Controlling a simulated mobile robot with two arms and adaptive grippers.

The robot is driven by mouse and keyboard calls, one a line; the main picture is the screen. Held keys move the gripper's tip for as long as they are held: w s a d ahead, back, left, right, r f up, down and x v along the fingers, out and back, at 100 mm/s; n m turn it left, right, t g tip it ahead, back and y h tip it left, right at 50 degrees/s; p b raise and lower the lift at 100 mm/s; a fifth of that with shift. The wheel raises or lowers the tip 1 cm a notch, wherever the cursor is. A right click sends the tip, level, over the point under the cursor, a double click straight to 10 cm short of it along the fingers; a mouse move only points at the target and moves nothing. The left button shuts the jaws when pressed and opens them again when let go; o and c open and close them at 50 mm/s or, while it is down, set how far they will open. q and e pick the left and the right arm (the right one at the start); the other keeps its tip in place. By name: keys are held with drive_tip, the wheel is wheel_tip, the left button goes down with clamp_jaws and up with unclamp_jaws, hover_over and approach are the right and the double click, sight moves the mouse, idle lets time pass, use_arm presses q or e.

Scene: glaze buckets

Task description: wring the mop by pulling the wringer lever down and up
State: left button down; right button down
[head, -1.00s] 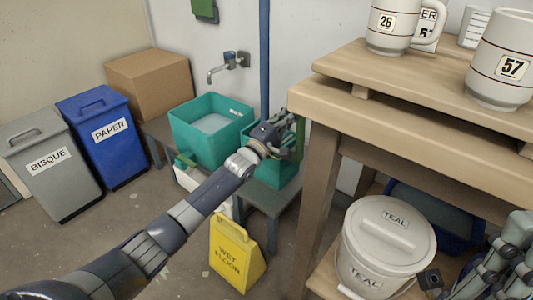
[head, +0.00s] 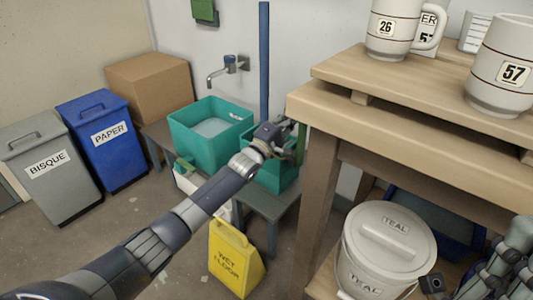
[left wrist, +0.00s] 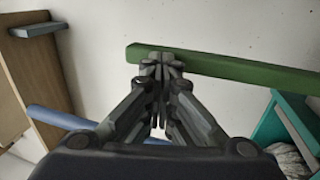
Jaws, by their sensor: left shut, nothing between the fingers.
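The teal mop bucket (head: 276,176) stands on a low grey bench, partly hidden behind my left gripper. The mop's blue pole (head: 264,60) rises upright from it, and the pole also crosses the lower left of the left wrist view (left wrist: 60,119). The green wringer lever (head: 302,145) stands beside my left gripper (head: 288,130). In the left wrist view the lever (left wrist: 240,70) runs across behind the shut fingertips (left wrist: 160,60). I cannot tell whether they touch it. A pale mop head (left wrist: 288,158) shows by the teal bucket wall. My right gripper (head: 512,262) is partly cut off at the lower right.
A wooden table (head: 340,125) with mugs stands close to the right of the lever. A second teal tub (head: 205,148) sits left of the bucket. A yellow wet floor sign (head: 236,258) stands before the bench. A lidded TEAL bucket (head: 385,250) is lower right.

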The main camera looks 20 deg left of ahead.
use_arm(q)
drive_tip(key=v, duration=1.2)
